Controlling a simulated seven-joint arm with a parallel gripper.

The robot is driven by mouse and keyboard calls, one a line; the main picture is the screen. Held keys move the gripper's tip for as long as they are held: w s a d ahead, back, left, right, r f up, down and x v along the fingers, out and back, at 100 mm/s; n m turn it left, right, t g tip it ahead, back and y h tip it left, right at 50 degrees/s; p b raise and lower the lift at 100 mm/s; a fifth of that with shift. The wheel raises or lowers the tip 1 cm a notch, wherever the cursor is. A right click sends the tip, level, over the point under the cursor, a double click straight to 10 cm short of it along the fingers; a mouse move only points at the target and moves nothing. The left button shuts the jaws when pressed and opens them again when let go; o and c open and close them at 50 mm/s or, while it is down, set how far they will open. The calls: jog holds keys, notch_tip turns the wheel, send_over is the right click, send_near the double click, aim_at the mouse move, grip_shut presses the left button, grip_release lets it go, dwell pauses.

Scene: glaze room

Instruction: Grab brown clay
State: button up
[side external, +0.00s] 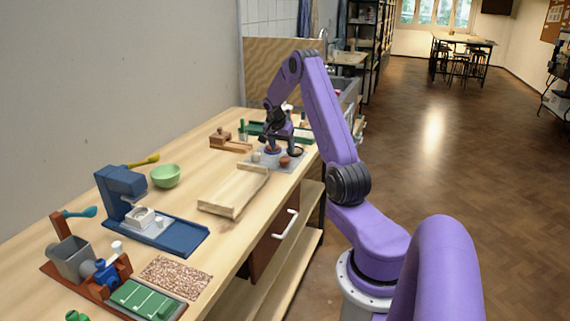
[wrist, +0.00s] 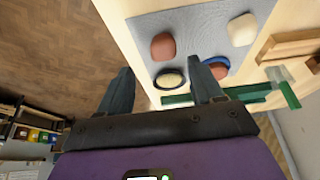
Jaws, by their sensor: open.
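A rounded brown lump of clay (side external: 284,161) sits on the grey mat (side external: 262,164) near the counter's front edge. It also shows in the wrist view (wrist: 162,46), beyond my fingertips. A white lump (wrist: 242,30) is on the mat to its right. A second, redder-brown lump (wrist: 217,71) lies in a blue-rimmed dish (wrist: 215,60). A dark-rimmed dish with a pale inside (wrist: 171,78) is close to my fingertips. My gripper (wrist: 160,82) is open and empty, above the dishes' side of the mat. In the side view my gripper (side external: 278,138) partly hides that area.
Green parts (wrist: 285,90) stand by the mat. A blue press (side external: 150,215) and a green bowl (side external: 165,176) are further left.

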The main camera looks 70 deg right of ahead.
aim_at(285, 159)
jog(key=shift+x, duration=3.6)
jog(key=shift+w+d, duration=0.1)
jog(key=shift+w, duration=0.05)
jog(key=shift+c, duration=0.3)
jog(key=c, duration=1)
jog(key=shift+r, duration=0.15)
